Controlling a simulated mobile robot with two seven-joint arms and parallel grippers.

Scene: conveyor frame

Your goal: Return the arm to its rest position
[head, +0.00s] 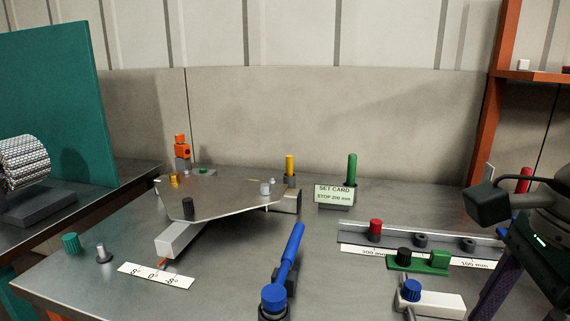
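My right arm comes in at the right edge, with its dark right gripper (489,204) above the right end of the bench. A blocky dark finger end points left, and a small green light shows on the body. Whether the fingers are open or shut cannot be made out, and I see nothing clearly held. The gripper appears to be in the air, in front of a red peg (524,179) that it partly hides. My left arm and gripper are not in view.
The metal bench (240,275) carries an angled plate (225,195), a blue handle (291,243), a set card (335,195), a grey rail (395,235), a green block (420,263) and a white block (435,304). An orange post (490,120) stands behind.

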